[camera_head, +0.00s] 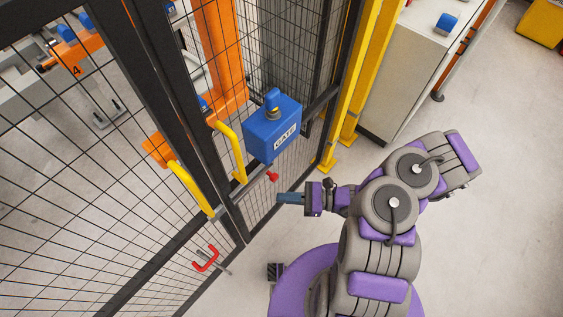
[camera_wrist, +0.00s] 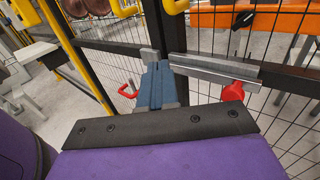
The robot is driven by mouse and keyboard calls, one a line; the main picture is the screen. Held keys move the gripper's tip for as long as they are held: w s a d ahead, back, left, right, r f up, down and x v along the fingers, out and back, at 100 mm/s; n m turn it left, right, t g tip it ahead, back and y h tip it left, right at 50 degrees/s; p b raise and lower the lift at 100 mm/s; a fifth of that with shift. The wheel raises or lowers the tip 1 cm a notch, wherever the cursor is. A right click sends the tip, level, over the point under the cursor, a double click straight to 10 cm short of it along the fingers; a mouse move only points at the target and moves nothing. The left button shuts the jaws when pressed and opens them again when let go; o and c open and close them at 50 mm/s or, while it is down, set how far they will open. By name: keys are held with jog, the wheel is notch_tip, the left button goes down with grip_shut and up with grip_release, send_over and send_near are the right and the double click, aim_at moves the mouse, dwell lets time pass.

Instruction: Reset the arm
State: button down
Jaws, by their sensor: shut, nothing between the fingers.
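My gripper (camera_head: 290,198) is at the end of my purple and grey arm, in front of the mesh gate (camera_head: 262,190). Its blue-grey fingers are closed together with nothing between them. In the wrist view the shut fingers (camera_wrist: 157,86) point toward the gate's dark frame post. A metal slide bar (camera_wrist: 215,69) with a red knob (camera_wrist: 233,91) lies just beyond and right of the fingertips. I cannot tell whether the fingers touch the bar. My arm is bent at its joints and reaches left from my body.
A blue box marked GATE (camera_head: 273,128) hangs on the fence above my gripper. Yellow handles (camera_head: 192,188) and a red handle (camera_head: 206,259) are on the fence to the left. A yellow post (camera_head: 352,85) and a grey cabinet (camera_head: 415,62) stand behind. Floor at right is clear.

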notch_tip(320, 180, up, 15)
jog(key=s+a+n+g+h, duration=0.2)
jog(key=s+n+g+h, duration=0.15)
jog(key=n+g, duration=0.65)
jog(key=s+d+r+n+t+h, duration=0.6)
jog(key=s+d+r+n+h, duration=0.2)
jog(key=s+d+r+h, duration=0.5)
jog(key=shift+d+r+n+t+h, duration=0.3)
jog(key=shift+d+r+n+h, duration=0.1)
jog(key=shift+d+h, duration=0.35)
jog(key=shift+a, duration=0.15)
